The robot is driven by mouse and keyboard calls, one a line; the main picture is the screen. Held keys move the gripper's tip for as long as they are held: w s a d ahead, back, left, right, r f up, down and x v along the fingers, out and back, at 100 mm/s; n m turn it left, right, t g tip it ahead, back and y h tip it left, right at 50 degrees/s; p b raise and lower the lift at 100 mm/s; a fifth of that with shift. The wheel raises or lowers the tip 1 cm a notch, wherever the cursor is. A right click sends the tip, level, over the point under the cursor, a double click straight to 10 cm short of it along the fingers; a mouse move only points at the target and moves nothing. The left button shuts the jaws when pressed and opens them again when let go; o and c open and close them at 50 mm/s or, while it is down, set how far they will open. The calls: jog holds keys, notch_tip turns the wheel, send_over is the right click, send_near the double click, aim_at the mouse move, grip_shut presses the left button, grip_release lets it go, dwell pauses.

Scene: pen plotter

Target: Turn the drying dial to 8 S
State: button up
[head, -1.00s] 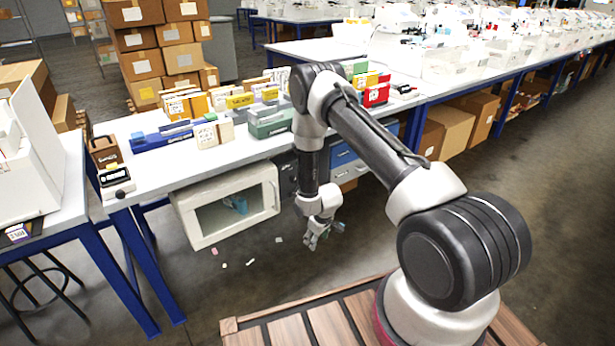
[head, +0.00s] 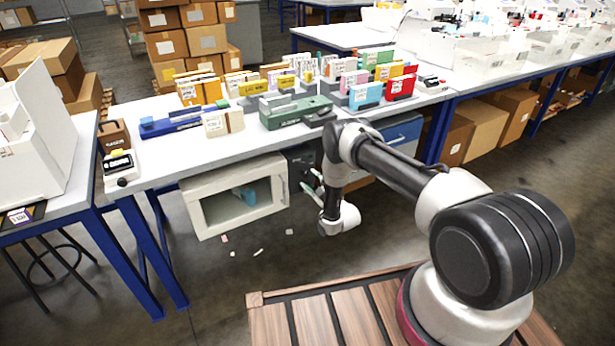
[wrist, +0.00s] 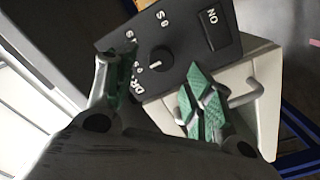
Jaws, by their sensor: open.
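The drying dial (wrist: 161,60) is a round black knob with a light pointer line, on a dark control panel (wrist: 185,62) in the wrist view. An "8 S" mark shows above it in that view; other marks at its left are partly hidden. I cannot tell which mark the pointer meets. My gripper (wrist: 160,80) is open, its green-padded fingers on either side of the dial, apart from it as far as I see. In the head view my gripper (head: 310,187) is in front of the dark panel (head: 300,165), right of the white windowed cabinet (head: 213,208).
An ON switch (wrist: 213,28) sits right of the dial. A grey handle (wrist: 247,95) is near the right finger. The workbench (head: 165,172) above carries files and stamps. Small scraps lie on the floor, which is otherwise clear in front of the cabinet.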

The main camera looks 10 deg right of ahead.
aim_at(305, 174)
jog(key=shift+x, duration=2.3)
jog(key=c, duration=1)
